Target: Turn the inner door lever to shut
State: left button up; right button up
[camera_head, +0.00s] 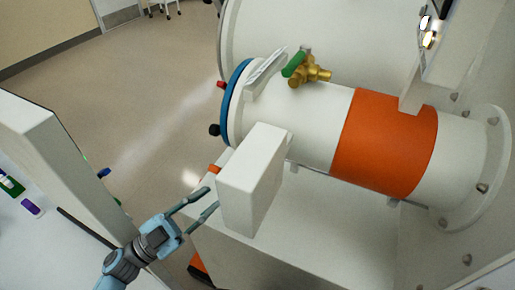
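My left gripper (210,197) comes in from the lower left, its two fingers apart with nothing seen between them. Its tips are near the left side of a white box (250,180); I cannot tell if they touch. A small orange piece (215,169) shows beside the box's left edge, above the fingertips, mostly hidden. I cannot tell whether it is the inner door lever. A white cylinder (310,120) lies behind, with a blue ring (233,95) at its left end, a black knob (214,130) and a red knob (221,85). My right gripper is not in view.
A brass valve (309,75) with a green handle (294,64) stands on the cylinder, which has a wide orange band (383,140). A white panel (60,160) stands at the left. Open floor (140,90) lies beyond.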

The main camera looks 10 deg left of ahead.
pick_arm(q)
jog(key=p+x, duration=0.1)
jog(key=x, duration=0.8)
jog(key=s+r+p+x, duration=0.1)
jog(key=x, duration=0.3)
jog(key=shift+d+p, duration=0.35)
jog(key=shift+d, duration=0.05)
jog(key=shift+s+r, duration=0.15)
jog(key=shift+s, duration=0.1)
jog(key=shift+c, duration=0.7)
jog(key=shift+w, duration=0.1)
jog(key=c, duration=0.3)
grip_shut()
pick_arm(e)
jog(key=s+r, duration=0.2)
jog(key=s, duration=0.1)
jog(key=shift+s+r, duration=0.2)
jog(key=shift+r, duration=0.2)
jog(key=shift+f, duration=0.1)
